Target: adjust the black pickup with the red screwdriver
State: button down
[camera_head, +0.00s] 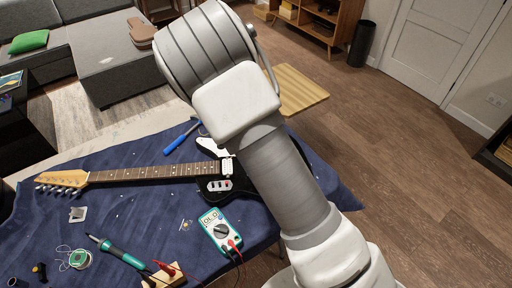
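An electric guitar with a black body (206,189) lies on the blue cloth (140,222), its fretted neck (150,173) pointing left. My grey and white arm covers the right part of the body. A white part (228,167) and a light plate with dark marks (219,185) show on the body beside my arm. I cannot tell whether either is the pickup, and no clearly black pickup shows. No red screwdriver is visible; a blue-handled tool (181,138) lies behind the neck. My gripper is not in view.
A teal multimeter (220,231) with red and black leads lies in front of the guitar. A green soldering iron (116,252), a solder spool (79,259) and a red probe (166,268) lie near the front. Open wooden floor (420,190) extends right of the table.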

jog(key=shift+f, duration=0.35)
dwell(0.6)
